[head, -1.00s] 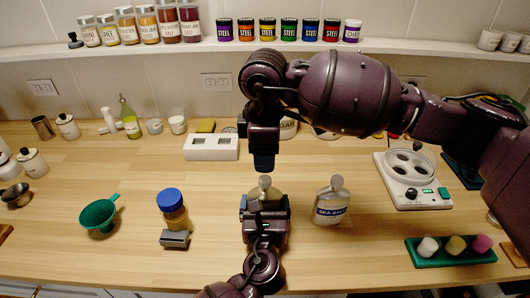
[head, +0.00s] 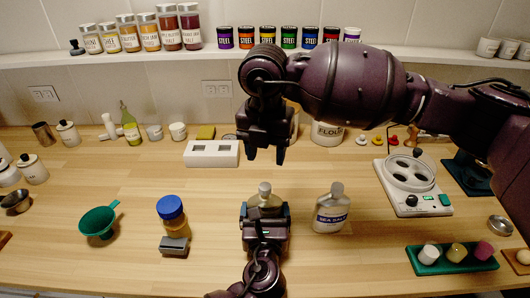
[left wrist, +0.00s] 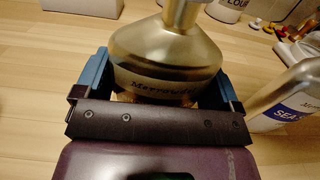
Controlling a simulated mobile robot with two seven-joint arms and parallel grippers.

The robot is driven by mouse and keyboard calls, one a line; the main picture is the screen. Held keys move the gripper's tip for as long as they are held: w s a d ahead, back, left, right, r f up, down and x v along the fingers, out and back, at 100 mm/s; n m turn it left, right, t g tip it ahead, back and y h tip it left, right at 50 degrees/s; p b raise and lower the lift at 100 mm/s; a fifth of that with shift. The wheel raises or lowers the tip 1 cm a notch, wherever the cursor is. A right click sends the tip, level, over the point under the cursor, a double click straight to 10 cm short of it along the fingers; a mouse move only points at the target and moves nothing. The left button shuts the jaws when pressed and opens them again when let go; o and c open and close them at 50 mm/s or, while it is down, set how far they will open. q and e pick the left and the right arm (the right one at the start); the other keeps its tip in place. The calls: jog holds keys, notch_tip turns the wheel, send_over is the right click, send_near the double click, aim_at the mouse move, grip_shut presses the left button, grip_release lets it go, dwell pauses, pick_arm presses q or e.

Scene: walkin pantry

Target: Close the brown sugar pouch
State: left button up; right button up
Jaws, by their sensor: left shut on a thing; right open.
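A gold-tan pouch (head: 265,192) with a narrow neck stands upright on the counter, between the fingers of my left gripper (head: 265,209). The left wrist view shows the pouch (left wrist: 165,52) with blue fingers at both sides and lettering starting "Merrowd" low on it. Its top is cut off there, and the words brown sugar are not readable. My left gripper is shut on it. My right gripper (head: 265,156) is open and empty, fingers pointing down, above and behind the pouch in the picture. I cannot tell whether the pouch's mouth is open.
A sea salt pouch (head: 331,210) stands close on the right. A blue-lidded jar (head: 171,212), a grey block (head: 174,245) and a green funnel (head: 98,221) are on the left. A white two-slot block (head: 211,153) and flour canister (head: 327,133) stand behind. Bare counter lies between them.

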aim_at(265, 186)
jog(key=n, duration=0.6)
jog(key=shift+s+n, duration=0.1)
jog(key=shift+n, duration=0.3)
jog(key=n, duration=0.8)
jog(key=shift+s, duration=0.1)
jog(key=n, duration=0.4)
jog(key=shift+s, duration=0.1)
jog(key=n, duration=0.4)
jog(key=shift+g, duration=0.3)
jog(key=n, duration=0.7)
jog(key=shift+a, duration=0.1)
jog(key=shift+f, duration=0.1)
jog(key=shift+f, duration=3.95)
